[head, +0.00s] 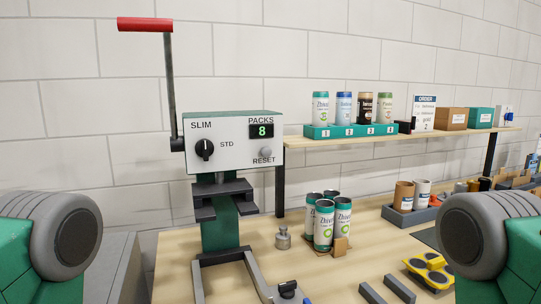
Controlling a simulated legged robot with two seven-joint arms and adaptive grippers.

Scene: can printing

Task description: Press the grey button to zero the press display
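The press (220,230) stands left of centre, with a white control box (228,132) on top. Its PACKS display (263,131) reads a green 8. The grey round button (265,153), labelled RESET, sits just below the display. A black knob (204,149) lies between SLIM and STD. A lever with a red handle (145,24) rises at the box's left side. Parts of my two arms show at the lower left and lower right edges. Neither gripper's fingers are in view, and nothing of mine touches the button.
Several cans (324,226) stand on the wooden table (190,270) right of the press, near a small metal weight (283,239). A shelf (350,143) behind holds a green numbered can rack (350,131) and boxes. A yellow object (428,268) lies at right. The space before the control box is clear.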

